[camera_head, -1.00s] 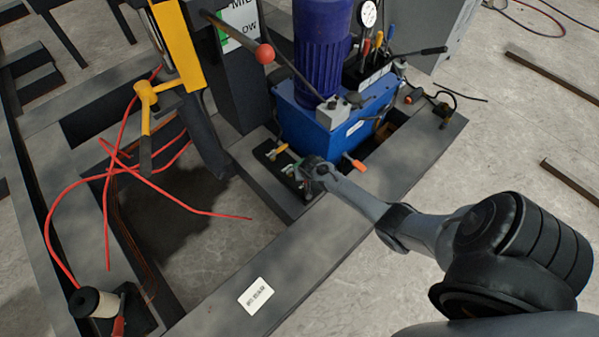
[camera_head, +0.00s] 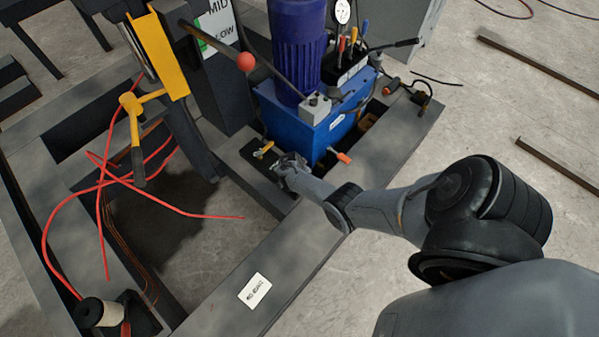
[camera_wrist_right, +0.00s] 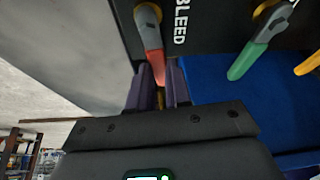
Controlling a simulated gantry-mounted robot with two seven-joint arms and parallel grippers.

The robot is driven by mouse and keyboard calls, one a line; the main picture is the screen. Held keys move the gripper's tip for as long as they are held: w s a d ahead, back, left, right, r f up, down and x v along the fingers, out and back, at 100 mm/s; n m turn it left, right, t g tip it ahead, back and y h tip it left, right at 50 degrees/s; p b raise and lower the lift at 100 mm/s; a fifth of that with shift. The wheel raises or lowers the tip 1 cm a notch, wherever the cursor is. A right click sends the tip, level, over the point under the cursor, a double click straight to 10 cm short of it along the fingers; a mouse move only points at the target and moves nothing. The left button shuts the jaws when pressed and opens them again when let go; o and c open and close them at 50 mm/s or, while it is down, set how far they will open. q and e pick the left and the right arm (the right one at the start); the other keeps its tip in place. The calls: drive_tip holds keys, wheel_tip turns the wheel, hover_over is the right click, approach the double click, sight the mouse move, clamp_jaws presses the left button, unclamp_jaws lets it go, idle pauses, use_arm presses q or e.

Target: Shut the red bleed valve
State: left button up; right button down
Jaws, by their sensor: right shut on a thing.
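The bleed valve's red handle (camera_wrist_right: 151,60) shows in the right wrist view beside the word BLEED on a dark panel (camera_wrist_right: 208,18). It hangs from a brass-coloured pivot, slightly tilted, and its lower end is between the fingers of my right gripper (camera_wrist_right: 158,95), which is shut on it. In the head view my right gripper (camera_head: 283,167) is low at the valve panel in front of the blue power unit (camera_head: 300,128), and it hides the red handle there. My left gripper is not in view.
A green handle (camera_wrist_right: 252,60) and a yellow handle (camera_wrist_right: 309,63) sit beside the red one. An orange-tipped lever (camera_head: 342,156) is just right of my gripper. A red-knobbed lever (camera_head: 246,62) stands above. Red hoses (camera_head: 180,207) lie left over the frame opening.

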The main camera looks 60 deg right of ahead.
drive_tip(key=shift+s+a+f+m, duration=0.1)
drive_tip(key=shift+s+m, duration=0.2)
drive_tip(key=shift+m, duration=0.5)
drive_tip(key=shift+g, duration=0.3)
drive_tip(key=c, duration=1)
unclamp_jaws()
drive_tip(key=shift+c, duration=0.2)
drive_tip(key=p+v, duration=0.7)
drive_tip(key=v, duration=0.4)
drive_tip(key=shift+s, duration=0.15)
